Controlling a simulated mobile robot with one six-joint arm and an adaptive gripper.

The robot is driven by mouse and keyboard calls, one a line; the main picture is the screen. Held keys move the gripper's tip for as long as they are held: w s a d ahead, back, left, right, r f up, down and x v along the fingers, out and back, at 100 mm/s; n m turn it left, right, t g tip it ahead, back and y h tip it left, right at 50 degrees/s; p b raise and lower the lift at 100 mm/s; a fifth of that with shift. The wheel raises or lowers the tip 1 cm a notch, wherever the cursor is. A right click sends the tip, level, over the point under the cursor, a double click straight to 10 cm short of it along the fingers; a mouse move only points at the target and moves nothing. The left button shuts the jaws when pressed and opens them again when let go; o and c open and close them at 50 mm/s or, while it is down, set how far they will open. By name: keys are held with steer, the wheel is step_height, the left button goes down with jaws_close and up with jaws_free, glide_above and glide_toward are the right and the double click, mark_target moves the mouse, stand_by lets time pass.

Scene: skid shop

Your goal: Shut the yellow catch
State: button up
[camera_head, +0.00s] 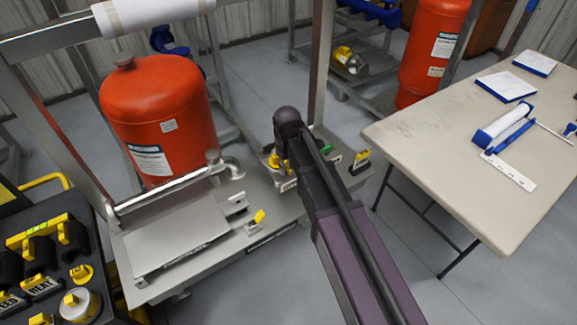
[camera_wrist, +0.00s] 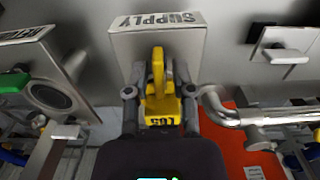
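In the wrist view a yellow catch (camera_wrist: 158,82) with an upright lever and a small black-lettered tag stands in front of a grey block labelled SUPPLY (camera_wrist: 160,20). My gripper (camera_wrist: 159,92) is open, with one dark finger on each side of the catch; small gaps show, and I cannot tell whether either finger touches. In the head view my arm hides most of the gripper, and some yellow (camera_head: 273,160) shows beside it. Another yellow lever (camera_head: 258,217) stands tilted on a small bracket near the skid's front edge.
A grey pipe (camera_wrist: 222,112) runs close to the right finger. A green part (camera_wrist: 14,82) and a RETURN block lie left. An orange tank (camera_head: 158,115) stands on the metal skid (camera_head: 275,215). A folding table (camera_head: 440,125) is on the right; floor between is clear.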

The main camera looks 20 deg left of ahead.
steer(key=shift+r, duration=0.1)
stand_by(0.3)
steer(key=shift+r+p, duration=3.45)
steer(key=shift+p, duration=0.1)
steer(key=m, duration=0.4)
steer(key=shift+r, duration=0.25)
steer(key=shift+r+m+p, duration=0.1)
steer(key=shift+m+p, duration=0.3)
steer(key=shift+m, duration=1.1)
steer(key=shift+r+m, duration=0.2)
steer(key=shift+m, duration=0.8)
steer(key=m, duration=0.4)
steer(key=shift+r+m+p, duration=0.2)
steer(key=shift+m+p, duration=0.2)
